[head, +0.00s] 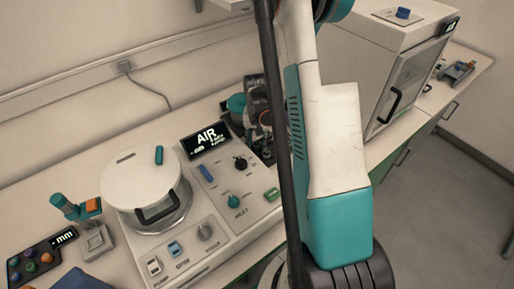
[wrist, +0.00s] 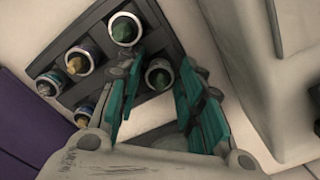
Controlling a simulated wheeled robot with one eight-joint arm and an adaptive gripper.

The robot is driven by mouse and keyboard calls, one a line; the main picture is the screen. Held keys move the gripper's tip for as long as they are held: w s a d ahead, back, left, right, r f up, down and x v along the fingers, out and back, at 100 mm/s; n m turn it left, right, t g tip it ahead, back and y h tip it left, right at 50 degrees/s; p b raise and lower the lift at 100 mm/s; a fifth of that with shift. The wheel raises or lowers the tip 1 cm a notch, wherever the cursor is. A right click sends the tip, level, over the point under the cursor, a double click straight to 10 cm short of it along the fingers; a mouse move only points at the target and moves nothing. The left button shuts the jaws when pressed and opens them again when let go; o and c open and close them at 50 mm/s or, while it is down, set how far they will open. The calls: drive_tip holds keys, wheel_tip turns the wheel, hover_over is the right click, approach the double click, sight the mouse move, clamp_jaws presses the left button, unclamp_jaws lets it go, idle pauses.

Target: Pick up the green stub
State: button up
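In the wrist view, a stub with a green top (wrist: 124,30) sits in a light ring in the dark rack (wrist: 98,48), near its upper edge. Another stub (wrist: 158,76), dark with a brownish-green centre, lies between the fingertips of my gripper. Its exact colour is hard to tell. My gripper (wrist: 161,68) is open, with its teal fingers on either side of that second stub. I cannot tell whether they touch it. In the head view, my gripper (head: 257,108) is small, dark and partly hidden by my arm.
Several yellowish stubs (wrist: 77,64) stand in the rack's left part. In the head view, the white round-lidded chamber (head: 140,180) and the control panel with the AIR display (head: 206,138) stand on the bench. A boxy cabinet (head: 385,60) stands at the right.

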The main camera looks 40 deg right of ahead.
sight(257, 141)
drive_tip(key=c, duration=0.7)
drive_tip(key=shift+c, duration=0.2)
drive_tip(key=shift+r, duration=0.2)
wheel_tip(257, 141, up, 20)
drive_tip(key=p, duration=0.6)
drive_tip(key=shift+p, duration=0.3)
drive_tip(key=shift+f, duration=0.1)
